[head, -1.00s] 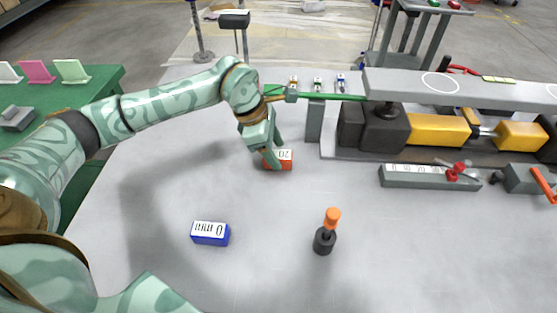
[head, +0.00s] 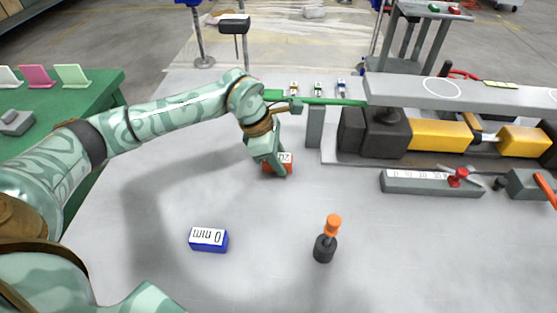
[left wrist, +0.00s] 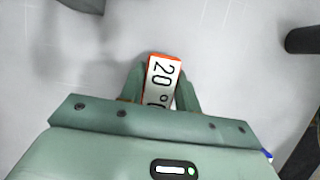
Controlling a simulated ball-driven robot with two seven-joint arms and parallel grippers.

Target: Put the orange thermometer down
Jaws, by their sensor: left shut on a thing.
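The orange thermometer (head: 285,160) is a small orange block with a white label on top. In the left wrist view the thermometer (left wrist: 163,78) shows "20°" and sits between the two fingers. My left gripper (head: 274,165) is shut on it, pointing down low over the grey table (head: 180,195). The fingers hide part of the block in the head view. I cannot tell whether its underside touches the table. My right gripper is not in view.
A blue block (head: 208,240) labelled "0 mm" lies nearer me. An orange-handled tool (head: 330,232) stands in a dark round holder to the right. The yellow-and-grey jack (head: 435,135) and a grey scale bar (head: 430,184) occupy the right. Table around the gripper's left and front is clear.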

